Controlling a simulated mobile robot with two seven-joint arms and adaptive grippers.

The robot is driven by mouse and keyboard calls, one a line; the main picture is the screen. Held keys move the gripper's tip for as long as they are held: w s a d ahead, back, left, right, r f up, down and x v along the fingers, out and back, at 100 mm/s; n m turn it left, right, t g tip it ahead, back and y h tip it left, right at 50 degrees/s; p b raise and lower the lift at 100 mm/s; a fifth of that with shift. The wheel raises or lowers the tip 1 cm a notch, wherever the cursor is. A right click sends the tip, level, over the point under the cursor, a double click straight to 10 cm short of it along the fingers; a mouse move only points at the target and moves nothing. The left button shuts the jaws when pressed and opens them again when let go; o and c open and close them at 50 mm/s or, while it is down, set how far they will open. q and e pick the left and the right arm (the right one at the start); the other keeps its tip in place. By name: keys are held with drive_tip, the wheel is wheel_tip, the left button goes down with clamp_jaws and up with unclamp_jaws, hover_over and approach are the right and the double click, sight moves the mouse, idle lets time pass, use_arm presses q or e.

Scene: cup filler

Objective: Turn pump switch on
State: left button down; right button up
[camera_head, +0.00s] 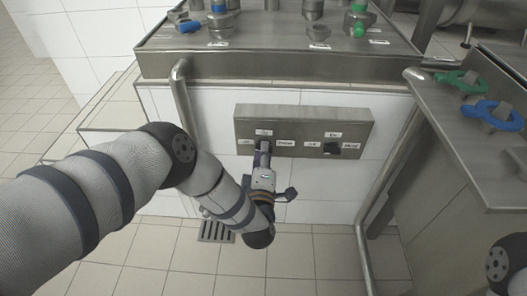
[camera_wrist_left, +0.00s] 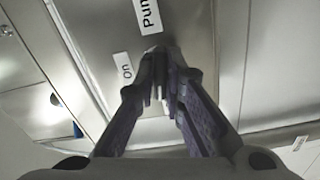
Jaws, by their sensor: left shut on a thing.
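A steel control panel (camera_head: 305,112) is on the white tiled wall, with a left switch beside the "Pump" label (camera_head: 285,143). My left gripper (camera_head: 263,150) reaches up to this pump switch and is shut on it. The fingers hide most of the switch, so its turned position cannot be told. In the left wrist view, the fingertips (camera_wrist_left: 163,75) are close together at the panel (camera_wrist_left: 190,30), beside the "On" label (camera_wrist_left: 125,68) and below the "Pump" label (camera_wrist_left: 149,15). My right gripper is out of view.
A second dark switch (camera_head: 331,147) is on the panel's right half. A steel table with valves (camera_head: 280,65) stands above the panel. A steel counter (camera_head: 465,150) with green and blue ring handles (camera_head: 496,113) is at right. The tiled floor below has a drain (camera_head: 216,231).

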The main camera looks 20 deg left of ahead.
use_arm(q)
drive_tip(key=shift+m+p, duration=0.35)
drive_tip(key=shift+m, duration=7.35)
drive_tip(key=shift+s+f, duration=0.1)
drive_tip(key=c, duration=1.7)
unclamp_jaws()
drive_tip(key=v, duration=1.2)
